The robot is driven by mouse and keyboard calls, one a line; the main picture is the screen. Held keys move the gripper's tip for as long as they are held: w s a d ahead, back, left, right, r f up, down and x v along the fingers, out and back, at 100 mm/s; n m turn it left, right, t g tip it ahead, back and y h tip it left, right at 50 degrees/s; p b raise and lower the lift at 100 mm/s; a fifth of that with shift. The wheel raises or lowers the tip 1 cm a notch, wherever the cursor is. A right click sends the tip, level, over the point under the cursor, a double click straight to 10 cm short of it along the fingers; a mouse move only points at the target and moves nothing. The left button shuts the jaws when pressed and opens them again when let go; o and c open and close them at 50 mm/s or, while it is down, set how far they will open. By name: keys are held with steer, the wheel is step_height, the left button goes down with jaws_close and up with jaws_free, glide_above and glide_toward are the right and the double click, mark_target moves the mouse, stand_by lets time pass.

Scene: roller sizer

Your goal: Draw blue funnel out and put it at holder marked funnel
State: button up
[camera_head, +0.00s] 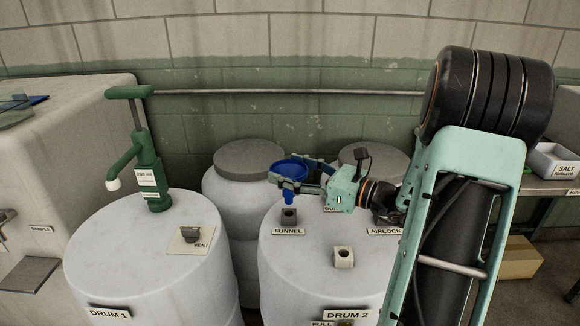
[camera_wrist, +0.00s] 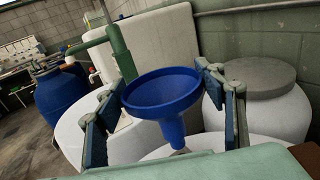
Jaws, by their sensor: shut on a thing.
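The blue funnel (camera_head: 291,169) is held upright, wide mouth up, above the white drum marked DRUM 2 (camera_head: 300,262). My gripper (camera_head: 296,177) is shut on it, with one finger on each side of the cone. In the wrist view the funnel (camera_wrist: 163,92) sits between the two fingers, its spout pointing down. The holder (camera_head: 289,217), a small dark block behind the FUNNEL label (camera_head: 289,232), is on the drum top directly below the spout in the head view. I cannot tell whether the spout tip touches it or is above it.
A light block with a dark hole (camera_head: 344,258) stands on the same drum, in front. An AIRLOCK label (camera_head: 385,231) is to the right, partly behind my arm. DRUM 1 (camera_head: 135,265) with a green pump (camera_head: 149,165) stands left. Grey-lidded drums (camera_head: 248,160) stand behind.

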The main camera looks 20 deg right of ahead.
steer(key=shift+f+b, duration=0.5)
steer(key=shift+f, duration=0.65)
steer(key=shift+p, duration=0.5)
stand_by(0.7)
steer(key=shift+f+b, duration=1.15)
steer(key=shift+f, duration=0.6)
steer(key=o, duration=1.3)
steer(key=v, duration=1.2)
